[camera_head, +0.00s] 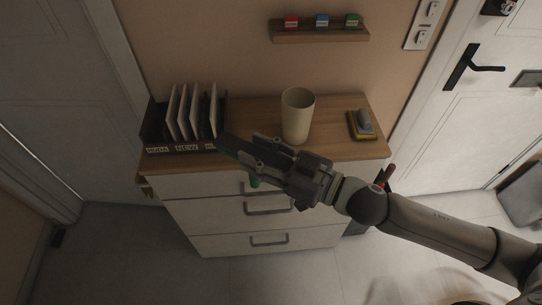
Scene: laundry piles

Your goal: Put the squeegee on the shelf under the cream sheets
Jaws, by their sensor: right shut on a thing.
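My right gripper (262,152) reaches in from the right, in front of the cabinet's top edge near the rack. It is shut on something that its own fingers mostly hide. A long dark flat shape runs from the fingers toward the rack; I cannot tell whether it is part of the squeegee. A small green piece (255,182) shows just below the fingers, and I cannot tell what it belongs to. No shelf with cream sheets can be made out for certain. My left gripper is not in view.
A white drawer cabinet with a wooden top (259,112) bears a dark labelled rack (153,130) with pale upright sheets, a cream cup (298,115) and a yellow-and-grey item (361,123). A wall ledge (320,35) holds small coloured blocks. Doors flank the cabinet.

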